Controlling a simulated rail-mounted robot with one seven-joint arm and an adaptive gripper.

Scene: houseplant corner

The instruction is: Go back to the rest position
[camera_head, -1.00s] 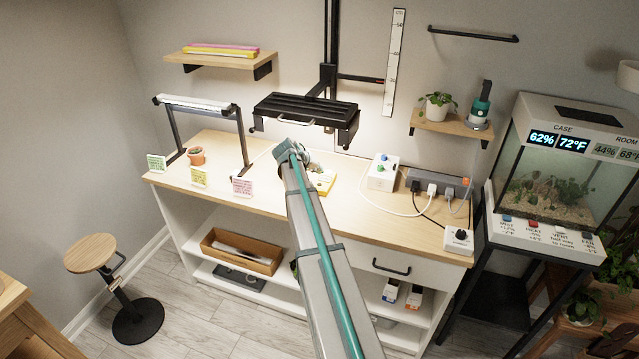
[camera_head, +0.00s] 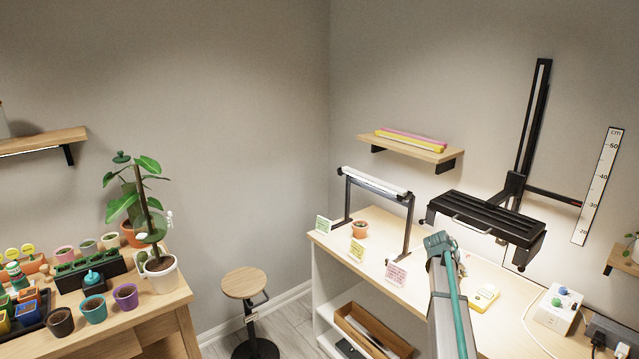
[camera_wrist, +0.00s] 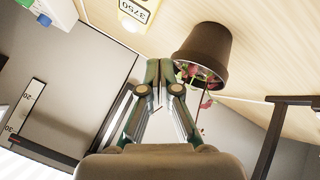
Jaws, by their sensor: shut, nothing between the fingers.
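My gripper (camera_wrist: 160,72) is shut and empty; its fingertips meet in the upper middle of the wrist view. In the head view my arm reaches over the white bench (camera_head: 405,290), and its end hides most of my gripper. In the wrist view, which is turned over, a brown pot (camera_wrist: 203,48) with a small red-and-green leaved plant (camera_wrist: 198,76) stands on the wooden top beside my fingertips. I see no contact between them. In the head view that pot is hidden behind my arm.
A black lamp on a post (camera_head: 488,217) hangs over the bench close behind my arm. A lamp stand (camera_head: 375,182) and small cards are left of it. A yellow meter (camera_head: 483,297) lies right. A stool (camera_head: 245,283) and a potting table (camera_head: 165,300) stand left.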

